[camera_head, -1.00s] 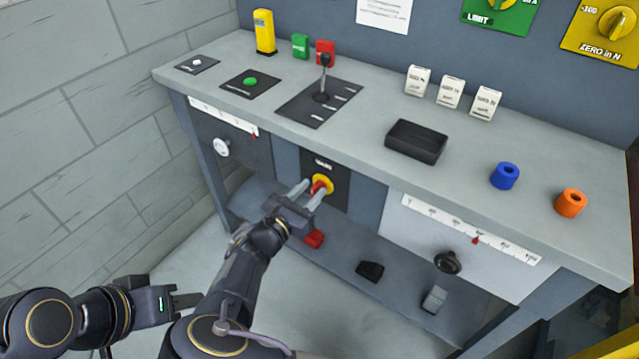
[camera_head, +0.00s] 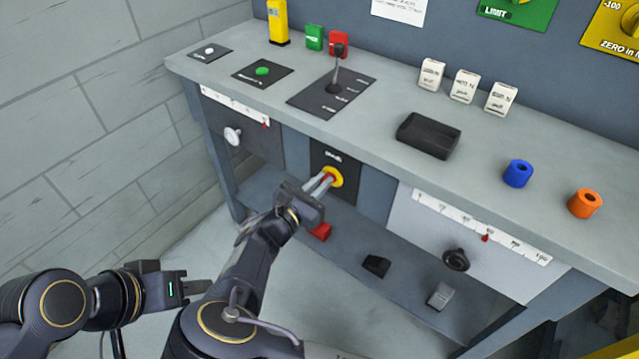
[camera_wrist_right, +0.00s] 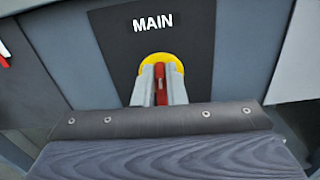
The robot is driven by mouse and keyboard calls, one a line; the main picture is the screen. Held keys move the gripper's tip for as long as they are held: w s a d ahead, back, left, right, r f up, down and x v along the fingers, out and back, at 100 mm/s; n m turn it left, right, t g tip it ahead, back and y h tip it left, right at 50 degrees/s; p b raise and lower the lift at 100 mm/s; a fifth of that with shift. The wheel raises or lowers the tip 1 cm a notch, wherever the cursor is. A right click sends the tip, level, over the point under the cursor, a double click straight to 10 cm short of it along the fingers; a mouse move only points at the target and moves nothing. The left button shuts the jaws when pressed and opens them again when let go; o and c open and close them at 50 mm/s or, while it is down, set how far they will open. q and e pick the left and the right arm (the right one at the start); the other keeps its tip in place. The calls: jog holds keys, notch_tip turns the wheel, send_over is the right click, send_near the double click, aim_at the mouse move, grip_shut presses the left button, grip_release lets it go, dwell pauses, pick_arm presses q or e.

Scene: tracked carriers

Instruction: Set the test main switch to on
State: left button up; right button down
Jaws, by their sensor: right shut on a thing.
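The main switch is a yellow disc (camera_head: 336,177) with a red handle, on a black plate (camera_head: 345,157) on the bench front. In the right wrist view the black plate (camera_wrist_right: 188,28) reads MAIN above the yellow disc (camera_wrist_right: 161,59). My right gripper (camera_head: 322,184) is shut on the red handle. In the right wrist view its fingers stand on either side of the upright red handle (camera_wrist_right: 161,86). The fingers hide part of the disc. My left gripper (camera_head: 190,288) is low at the left, away from the bench; its finger gap is unclear.
The grey bench (camera_head: 300,135) carries a lever panel (camera_head: 331,92), a black tray (camera_head: 428,136), and blue (camera_head: 517,173) and orange (camera_head: 584,203) rings. A white knob (camera_head: 232,136) and a black knob (camera_head: 456,260) stick out from its front. Red (camera_head: 320,232) and black (camera_head: 377,265) pieces lie on the lower shelf.

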jog(key=m+b, duration=0.2)
jog(key=m, duration=0.3)
jog(key=shift+s+d+f+b, duration=0.25)
jog(key=shift+d+f+b, duration=0.05)
jog(key=shift+d+b, duration=0.1)
jog(key=m+b, duration=0.2)
jog(key=m, duration=0.1)
jog(key=m+b, duration=0.1)
jog(key=shift+s+d+f+b, duration=0.2)
jog(key=shift+f+b, duration=0.1)
jog(key=m+b, duration=0.2)
jog(key=f+m+b, duration=0.1)
jog(key=m+b, duration=0.2)
jog(key=shift+s+d+m, duration=0.15)
jog(key=shift+m, duration=0.15)
jog(key=shift+m+b, duration=1.4)
jog(key=shift+b, duration=0.2)
jog(key=c, duration=1.5)
grip_release()
jog(key=shift+r, duration=0.1)
